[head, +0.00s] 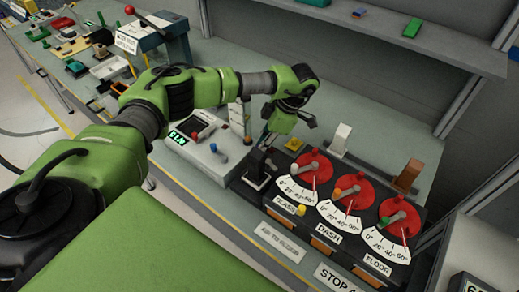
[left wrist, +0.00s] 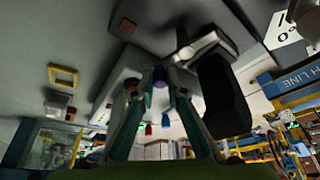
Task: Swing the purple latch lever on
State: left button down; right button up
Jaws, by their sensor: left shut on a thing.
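In the left wrist view a purple knob (left wrist: 160,84), the end of the latch lever, sits between the two fingertips of my left gripper (left wrist: 160,76). The fingers are shut on it. In the head view my left arm reaches over the bench and my left gripper (head: 267,137) points down behind the dashboard module (head: 322,232), near its upper left corner. The purple knob is not distinguishable there, and the lever's angle cannot be told. My right gripper is not in view.
The module carries red dials (head: 362,193) with white scales and small levers. A grey box (head: 200,140) with a green display stands left of my gripper. A yellow square frame (head: 293,144) lies close by. A shelf (head: 420,45) runs above the bench's back.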

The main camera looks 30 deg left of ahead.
pick_arm(q)
jog(key=m+b, duration=0.1)
jog(key=m+t+b, duration=0.1)
jog(key=w+m+b, duration=0.1)
jog(key=shift+w+d+f+m+y, duration=0.1)
jog(key=shift+d+f+m+y, duration=0.05)
jog(key=shift+d+m+y, duration=0.2)
jog(key=m+t+b, duration=0.1)
jog(key=d+m+b, duration=0.1)
jog(key=m, duration=0.1)
jog(key=w+m+t+b, duration=0.1)
jog(key=m+b, duration=0.1)
jog(key=shift+d+m+t, duration=0.25)
jog(key=shift+d+t, duration=0.05)
jog(key=m+b, duration=0.1)
jog(key=d+m+t+b, duration=0.1)
jog(key=m+b, duration=0.1)
jog(key=shift+w+d, duration=0.1)
jog(key=shift+d+m+t+h+b, duration=0.2)
jog(key=shift+d+m+h+b, duration=0.1)
jog(key=shift+m+b, duration=0.3)
jog(key=shift+d+m+t+h+b, duration=0.15)
jog(key=shift+m+t+h+b, duration=0.15)
jog(key=shift+m, duration=0.5)
jog(key=shift+r, duration=0.2)
jog(key=c, duration=2)
grip_release()
jog(key=shift+d, duration=0.1)
